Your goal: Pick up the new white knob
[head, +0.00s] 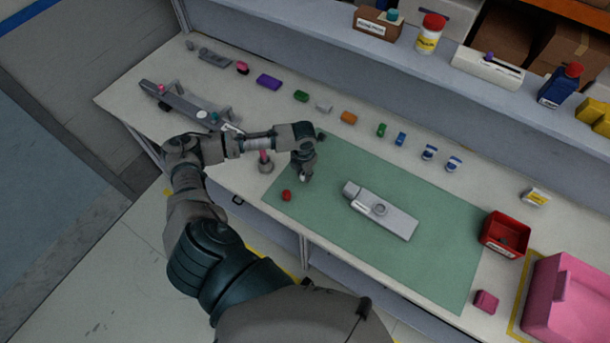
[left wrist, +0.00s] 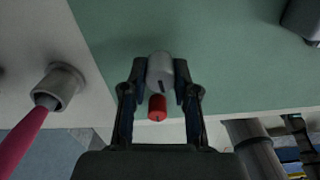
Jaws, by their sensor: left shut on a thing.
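My left gripper (head: 304,174) is above the left part of the green mat (head: 440,255). In the left wrist view my left gripper (left wrist: 160,92) is shut on the white knob (left wrist: 160,68), a pale grey-white cylinder with a dark mark on its side. In the head view only a small pale bit of the knob shows at the fingertips. A red knob (head: 286,195) lies on the mat near its front left edge; in the left wrist view the red knob (left wrist: 157,108) shows beyond the fingers. My right gripper is not in view.
A grey module (head: 395,218) lies on the mat. A grey holder with a pink-handled tool (head: 265,163) stands just left of the gripper. Several coloured parts line the table's back. A red bin (head: 505,235) and a pink crate (head: 575,300) are at the right.

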